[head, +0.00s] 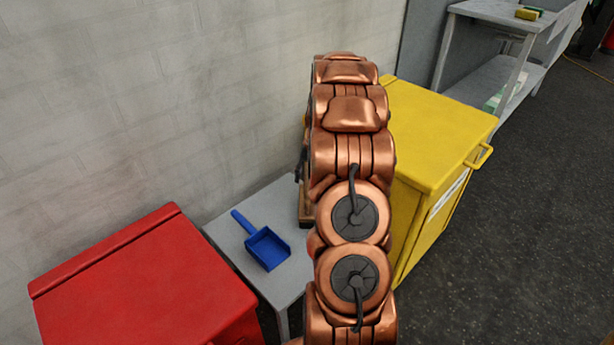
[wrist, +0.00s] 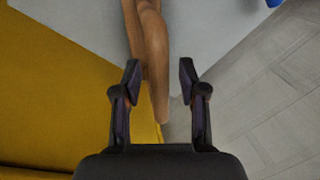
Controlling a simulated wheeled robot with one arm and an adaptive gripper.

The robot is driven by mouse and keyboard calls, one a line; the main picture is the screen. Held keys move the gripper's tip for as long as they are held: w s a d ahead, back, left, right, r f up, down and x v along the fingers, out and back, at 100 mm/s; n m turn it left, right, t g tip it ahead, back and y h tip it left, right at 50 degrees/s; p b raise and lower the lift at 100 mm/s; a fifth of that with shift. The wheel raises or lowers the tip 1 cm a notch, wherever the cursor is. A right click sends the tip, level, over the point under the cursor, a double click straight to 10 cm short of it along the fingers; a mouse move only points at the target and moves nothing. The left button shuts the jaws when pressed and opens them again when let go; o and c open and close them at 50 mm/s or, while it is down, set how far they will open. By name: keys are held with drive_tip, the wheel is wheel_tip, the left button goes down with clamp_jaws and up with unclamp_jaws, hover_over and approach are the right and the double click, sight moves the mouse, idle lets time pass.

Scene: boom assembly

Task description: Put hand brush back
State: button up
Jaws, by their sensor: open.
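The hand brush shows in the wrist view as a brown wooden handle (wrist: 154,62), running from the top edge down between my gripper's fingers. In the head view a small brown part of it (head: 305,214) shows on the grey table, mostly hidden behind my arm. My gripper (wrist: 160,76) is open, with one finger on each side of the handle in the picture. I cannot tell whether the fingers are level with the handle or above it. The brush's bristles are not clearly visible.
A blue dustpan (head: 266,249) lies on the grey table (head: 225,232), left of my arm. A red cabinet (head: 150,290) stands at the left and a yellow cabinet (head: 430,135) at the right. A wall is behind.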

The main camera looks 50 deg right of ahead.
drive_tip(key=shift+r, duration=0.1)
wheel_tip(320, 180, up, 12)
drive_tip(key=s+d+p, duration=0.1)
drive_tip(key=s, duration=0.1)
drive_tip(key=a+r+n+g, duration=0.1)
drive_tip(key=a+r+n, duration=0.15)
drive_tip(key=a, duration=1.15)
drive_tip(key=s+a+r+n+g, duration=0.1)
drive_tip(key=s+a, duration=0.2)
drive_tip(key=a, duration=0.3)
drive_tip(key=s+a+r+n, duration=0.1)
drive_tip(key=s+a+r, duration=0.15)
drive_tip(key=a, duration=0.35)
drive_tip(key=s+a+n, duration=0.1)
drive_tip(key=s+a, duration=0.3)
drive_tip(key=s, duration=0.3)
drive_tip(key=s+a+f+n+g+h, duration=0.1)
drive_tip(key=s+a+n, duration=0.1)
drive_tip(key=s+a, duration=0.2)
drive_tip(key=s+a+f+n+g, duration=0.1)
drive_tip(key=s+a, duration=0.3)
drive_tip(key=s, duration=0.6)
drive_tip(key=shift+f+n+h, duration=0.2)
drive_tip(key=shift+n+h, duration=0.1)
drive_tip(key=shift+n, duration=0.05)
drive_tip(key=shift+w, duration=0.1)
